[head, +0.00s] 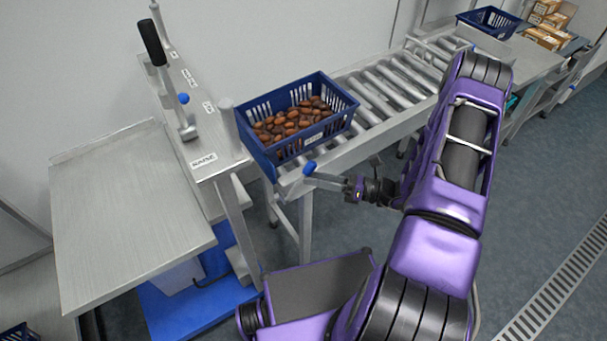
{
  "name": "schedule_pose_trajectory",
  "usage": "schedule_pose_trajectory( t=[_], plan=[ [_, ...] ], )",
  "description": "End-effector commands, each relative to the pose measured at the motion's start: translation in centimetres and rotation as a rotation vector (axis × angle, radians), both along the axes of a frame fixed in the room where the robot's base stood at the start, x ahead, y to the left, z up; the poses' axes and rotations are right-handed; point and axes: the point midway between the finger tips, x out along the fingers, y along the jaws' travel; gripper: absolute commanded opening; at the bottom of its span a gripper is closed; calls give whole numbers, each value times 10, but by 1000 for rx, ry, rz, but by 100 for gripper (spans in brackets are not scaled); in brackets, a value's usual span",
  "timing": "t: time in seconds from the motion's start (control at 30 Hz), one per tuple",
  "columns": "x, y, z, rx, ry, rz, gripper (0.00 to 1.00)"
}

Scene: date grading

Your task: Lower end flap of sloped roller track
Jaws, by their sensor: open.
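The sloped roller track (385,88) runs from the upper right down to its near end beside the grey stand. A blue crate (285,150) of brown dates (292,125) sits on that lower end. A short grey bar with a blue knob (309,168) shows at the track's near side, just below the crate. My gripper (350,188) is open, right of the knob and close to the bar. Whether its small fingers touch the bar cannot be told.
A grey stand (205,150) with a black-handled lever (152,42) and a "RAISE" label rises left of the crate. A bare metal table (125,215) lies further left. Another blue crate (488,22) and cardboard boxes (545,35) are at the far end. Open floor (545,215) lies right.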

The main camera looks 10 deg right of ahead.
Motion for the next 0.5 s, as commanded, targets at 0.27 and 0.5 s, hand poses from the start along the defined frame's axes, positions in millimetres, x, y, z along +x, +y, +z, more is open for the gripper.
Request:
schedule_pose_trajectory(
  t=[0.27,0.5],
  plan=[
    [15,28,0,0,1,1,47],
    [16,30,0,0,1,1,47]
  ],
)
